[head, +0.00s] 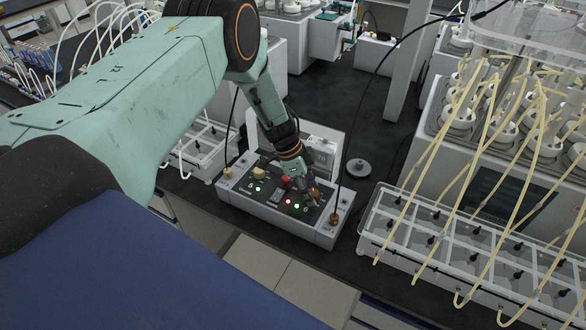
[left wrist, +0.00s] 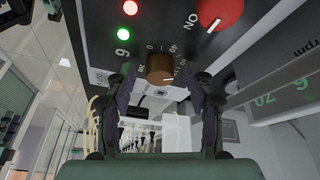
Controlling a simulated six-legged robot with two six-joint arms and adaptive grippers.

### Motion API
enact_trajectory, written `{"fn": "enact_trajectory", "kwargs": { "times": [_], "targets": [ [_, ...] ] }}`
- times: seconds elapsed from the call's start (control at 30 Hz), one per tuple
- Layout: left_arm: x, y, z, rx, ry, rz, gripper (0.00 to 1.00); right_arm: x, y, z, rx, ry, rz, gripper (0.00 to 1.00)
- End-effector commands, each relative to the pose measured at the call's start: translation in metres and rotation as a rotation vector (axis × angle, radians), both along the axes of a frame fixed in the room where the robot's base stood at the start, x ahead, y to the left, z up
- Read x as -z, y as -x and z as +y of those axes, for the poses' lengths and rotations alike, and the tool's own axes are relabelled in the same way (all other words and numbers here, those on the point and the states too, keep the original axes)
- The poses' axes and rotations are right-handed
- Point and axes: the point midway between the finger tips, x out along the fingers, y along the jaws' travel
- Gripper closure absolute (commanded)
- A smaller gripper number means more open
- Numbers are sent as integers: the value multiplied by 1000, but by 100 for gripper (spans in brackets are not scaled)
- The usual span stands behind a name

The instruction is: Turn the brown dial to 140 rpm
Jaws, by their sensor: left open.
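The brown dial (left wrist: 160,68) is on the dark panel of the control box (head: 265,220). In the left wrist view it sits between the fingers of my left gripper (left wrist: 162,82), with a gap on each side. A printed scale rings the dial, partly hidden by the fingers; its pale mark points toward the right finger. In the head view the dial (head: 315,193) is small and partly covered by my open left gripper (head: 307,186). My right gripper is in neither view.
A red knob (left wrist: 220,12) and red (left wrist: 130,8) and green (left wrist: 123,34) lights are close to the dial. A display unit (head: 321,150) stands behind the box. A tube rack (head: 470,265) is at right, with dark bench between. A black cable arches over the box.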

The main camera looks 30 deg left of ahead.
Motion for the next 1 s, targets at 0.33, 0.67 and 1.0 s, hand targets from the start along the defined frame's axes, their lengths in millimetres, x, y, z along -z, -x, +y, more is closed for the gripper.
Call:
{"fn": "enact_trajectory", "kwargs": {
  "times": [0.33, 0.67, 1.0],
  "targets": [
    [0, 3, -2, -171, 2, 2, 47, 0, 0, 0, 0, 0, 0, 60],
    [0, 4, -3, -445, 3, 1, 47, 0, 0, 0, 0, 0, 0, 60],
    [0, 5, -4, -620, 2, 0, 47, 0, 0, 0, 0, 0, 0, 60]
  ]
}}
